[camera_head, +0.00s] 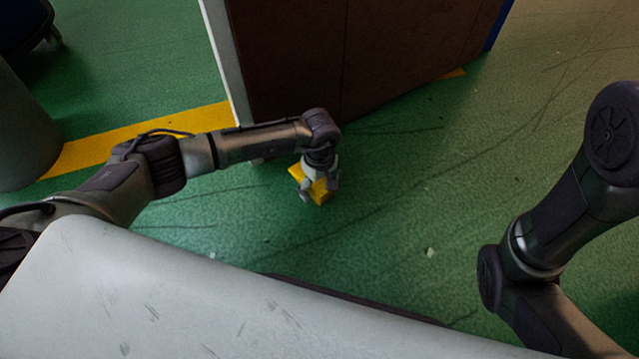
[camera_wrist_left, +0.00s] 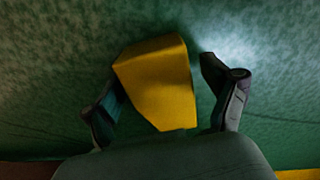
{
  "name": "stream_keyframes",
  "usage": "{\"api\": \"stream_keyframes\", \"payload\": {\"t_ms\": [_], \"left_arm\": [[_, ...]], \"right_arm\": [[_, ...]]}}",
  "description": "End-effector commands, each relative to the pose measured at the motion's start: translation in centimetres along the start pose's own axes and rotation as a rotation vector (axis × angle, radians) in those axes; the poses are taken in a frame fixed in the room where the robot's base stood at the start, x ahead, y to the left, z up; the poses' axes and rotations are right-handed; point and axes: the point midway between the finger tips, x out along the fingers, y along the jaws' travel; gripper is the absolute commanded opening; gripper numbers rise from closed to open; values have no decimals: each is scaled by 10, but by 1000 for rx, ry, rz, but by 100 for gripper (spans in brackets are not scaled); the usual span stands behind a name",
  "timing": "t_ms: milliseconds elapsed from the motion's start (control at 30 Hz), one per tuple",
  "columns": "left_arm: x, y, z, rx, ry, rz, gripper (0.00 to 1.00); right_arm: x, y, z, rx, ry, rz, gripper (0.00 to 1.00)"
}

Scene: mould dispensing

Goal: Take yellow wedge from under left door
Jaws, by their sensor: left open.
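The yellow wedge (camera_head: 320,191) is on the green floor near the lower edge of the brown door (camera_head: 300,60), partly covered by my left gripper in the head view. My left gripper (camera_head: 319,190) reaches down over it with the fingers open. In the left wrist view the wedge (camera_wrist_left: 160,85) is between the two open fingers of the left gripper (camera_wrist_left: 165,95), with a visible gap on the right side. On the left the finger is close to the wedge, and I cannot tell if it touches. My right arm shows at the right, but its gripper is out of view.
A yellow floor stripe (camera_head: 110,145) runs towards the door's light edge. A dark wheeled object (camera_head: 25,25) stands at the top left. The green floor (camera_head: 420,200) right of the wedge is open, with scratches and small bits on it.

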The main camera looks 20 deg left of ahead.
Motion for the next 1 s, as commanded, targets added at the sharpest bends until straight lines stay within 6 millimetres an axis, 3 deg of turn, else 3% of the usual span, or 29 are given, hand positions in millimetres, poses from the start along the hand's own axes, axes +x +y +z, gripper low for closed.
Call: {"api": "stream_keyframes", "payload": {"t_ms": [233,367,800,1000], "left_arm": [[-1,0,-1,-1,1,0,87],[-11,1,-1,-1,1,1,87],[-97,0,-1,1,2,2,87],[-117,0,0,0,0,0,87]], "right_arm": [[0,0,1,1,-2,4,40],[0,0,1,1,-2,3,40],[0,0,0,0,0,1,40],[0,0,0,0,0,0,40]]}}
